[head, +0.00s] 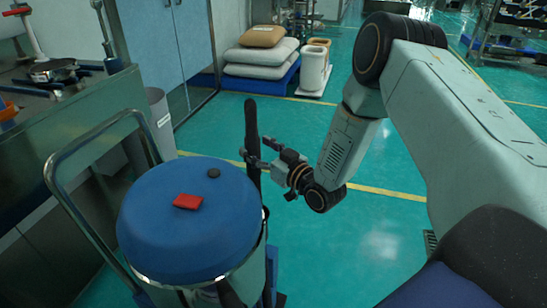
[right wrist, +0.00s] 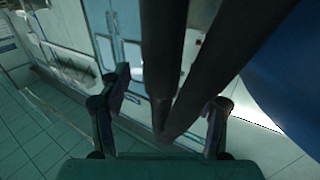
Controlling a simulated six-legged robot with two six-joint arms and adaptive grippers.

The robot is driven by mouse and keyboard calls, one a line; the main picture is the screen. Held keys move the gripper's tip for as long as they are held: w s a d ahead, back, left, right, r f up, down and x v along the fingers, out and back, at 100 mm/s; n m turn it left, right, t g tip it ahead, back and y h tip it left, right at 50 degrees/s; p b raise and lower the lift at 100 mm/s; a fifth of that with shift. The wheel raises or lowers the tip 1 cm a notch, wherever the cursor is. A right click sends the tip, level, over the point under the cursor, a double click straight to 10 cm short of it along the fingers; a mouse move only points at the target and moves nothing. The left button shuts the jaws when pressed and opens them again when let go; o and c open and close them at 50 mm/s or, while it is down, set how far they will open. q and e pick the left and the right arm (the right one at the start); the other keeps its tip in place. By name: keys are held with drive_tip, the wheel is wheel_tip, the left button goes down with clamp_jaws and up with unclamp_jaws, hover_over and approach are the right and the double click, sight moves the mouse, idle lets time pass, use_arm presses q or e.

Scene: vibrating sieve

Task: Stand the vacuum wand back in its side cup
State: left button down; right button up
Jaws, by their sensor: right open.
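The vacuum wand (head: 251,118) is a long black tube. It stands nearly upright beside the blue-lidded vacuum drum (head: 160,235), on the drum's right side. Its lower end is hidden by the drum, so I cannot tell whether it sits in the side cup. My right gripper (head: 256,149) is open, with its fingers on either side of the wand at mid-height. In the right wrist view two dark tubes (right wrist: 163,45) meet between the spread fingers (right wrist: 172,88); I cannot tell which is the wand. My left gripper is out of view.
A metal push handle (head: 52,165) rises left of the drum. Sacks (head: 262,60) on a blue pallet stand behind.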

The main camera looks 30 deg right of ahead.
drive_tip(key=v, duration=1)
drive_tip(key=shift+s, duration=0.15)
